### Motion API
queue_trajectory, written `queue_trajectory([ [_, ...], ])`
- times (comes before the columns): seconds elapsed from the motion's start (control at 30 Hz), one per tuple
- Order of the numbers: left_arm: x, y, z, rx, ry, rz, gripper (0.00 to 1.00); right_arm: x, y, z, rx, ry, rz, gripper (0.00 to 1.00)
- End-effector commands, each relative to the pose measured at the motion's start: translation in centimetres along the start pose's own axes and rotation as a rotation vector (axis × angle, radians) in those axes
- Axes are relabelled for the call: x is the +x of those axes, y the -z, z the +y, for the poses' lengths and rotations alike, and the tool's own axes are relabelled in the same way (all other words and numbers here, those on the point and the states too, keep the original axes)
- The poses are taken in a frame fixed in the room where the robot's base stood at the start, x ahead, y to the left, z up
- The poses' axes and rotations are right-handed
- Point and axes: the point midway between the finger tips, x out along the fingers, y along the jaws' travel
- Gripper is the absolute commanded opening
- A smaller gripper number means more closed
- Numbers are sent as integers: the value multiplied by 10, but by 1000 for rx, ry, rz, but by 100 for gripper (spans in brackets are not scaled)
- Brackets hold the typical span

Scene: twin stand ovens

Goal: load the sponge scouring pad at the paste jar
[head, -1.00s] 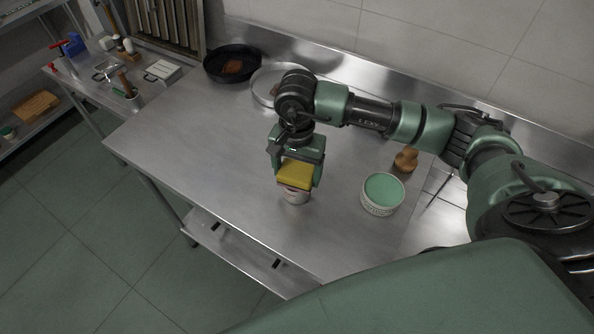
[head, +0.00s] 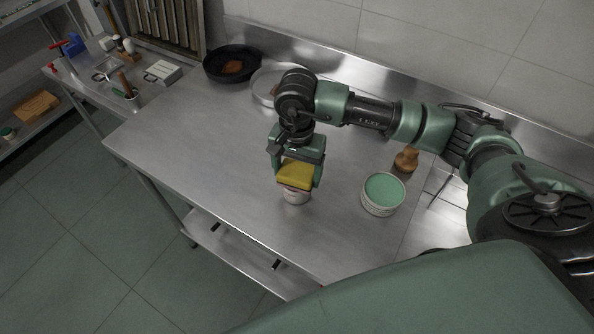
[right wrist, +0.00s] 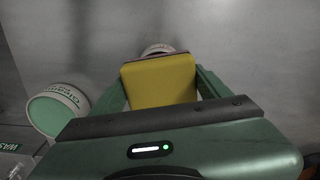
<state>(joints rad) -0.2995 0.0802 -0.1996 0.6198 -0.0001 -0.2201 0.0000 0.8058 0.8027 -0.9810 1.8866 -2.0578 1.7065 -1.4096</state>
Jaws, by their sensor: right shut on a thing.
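My right gripper (head: 296,178) points down over the steel table and is shut on the sponge scouring pad (head: 295,173). The pad is yellow with a thin dark reddish-brown layer underneath; in the right wrist view its yellow face (right wrist: 160,82) fills the gap between the fingers (right wrist: 160,88). A small pale jar (head: 296,197) stands directly beneath the pad, which hides its mouth. I cannot tell whether pad and jar touch. The jar's rim also shows past the pad in the right wrist view (right wrist: 158,48). My left gripper is not in view.
A wider pale tub with green contents (head: 383,194) stands to the right, with a wooden-handled tool (head: 405,160) behind it. A black pan (head: 233,63) and a pale round dish (head: 264,94) sit at the back. The table's left part is clear.

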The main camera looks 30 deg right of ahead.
Motion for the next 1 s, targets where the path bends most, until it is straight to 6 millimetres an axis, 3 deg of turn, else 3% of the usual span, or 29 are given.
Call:
queue_trajectory([
  [0.4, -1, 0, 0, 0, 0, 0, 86, 3, -3, 3, -2, -13, -8, 44],
  [1.0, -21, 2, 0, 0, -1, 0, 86, -48, 0, 1, -1, -3, -2, 44],
])
